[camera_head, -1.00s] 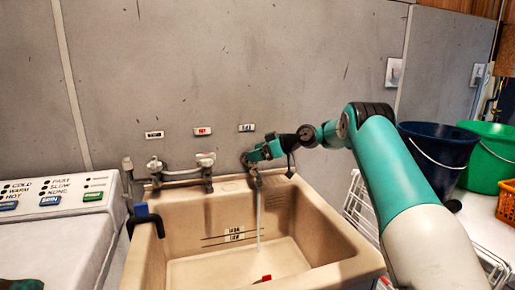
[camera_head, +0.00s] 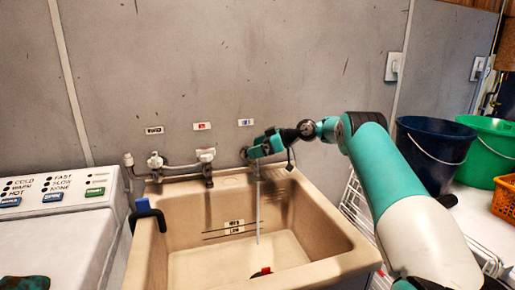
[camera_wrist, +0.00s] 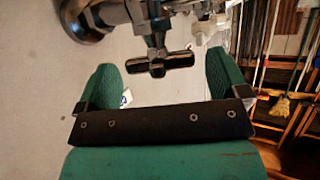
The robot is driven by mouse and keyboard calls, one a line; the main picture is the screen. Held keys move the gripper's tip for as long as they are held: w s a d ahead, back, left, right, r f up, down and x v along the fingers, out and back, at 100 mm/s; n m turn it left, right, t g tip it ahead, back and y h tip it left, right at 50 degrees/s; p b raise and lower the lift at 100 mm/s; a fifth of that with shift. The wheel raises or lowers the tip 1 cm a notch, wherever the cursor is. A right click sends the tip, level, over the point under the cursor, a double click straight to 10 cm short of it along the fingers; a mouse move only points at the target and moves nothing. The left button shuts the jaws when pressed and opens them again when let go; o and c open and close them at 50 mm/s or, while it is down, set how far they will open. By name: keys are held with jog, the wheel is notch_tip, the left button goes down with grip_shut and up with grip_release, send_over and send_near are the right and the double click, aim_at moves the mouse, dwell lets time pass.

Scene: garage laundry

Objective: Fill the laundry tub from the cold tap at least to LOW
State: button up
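The beige laundry tub (camera_head: 340,247) stands against the wall. A thin water stream (camera_head: 257,215) falls into it from the tap under the blue-marked label (camera_head: 246,122). Dark level lines with small labels (camera_head: 234,227) mark the tub's back wall; the pale bottom lies below them, and the exact water level is hard to tell. My gripper (camera_head: 257,149) is at that tap and hides most of it. In the wrist view, my gripper's two green fingers are spread apart, with the tap's dark cross handle (camera_wrist: 158,65) between and just beyond them, seemingly touching neither.
A red-and-black object (camera_head: 262,272) is at the tub's bottom front. Two other taps (camera_head: 206,156) with a hose are left of my gripper. A washing machine (camera_head: 55,245) stands at left; blue (camera_head: 435,150) and green (camera_head: 488,150) buckets and an orange basket (camera_head: 506,198) at right.

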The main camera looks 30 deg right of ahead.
jog(key=p+v, duration=1.3)
jog(key=v, duration=0.4)
jog(key=shift+s+r, duration=0.15)
jog(key=shift+d, duration=0.1)
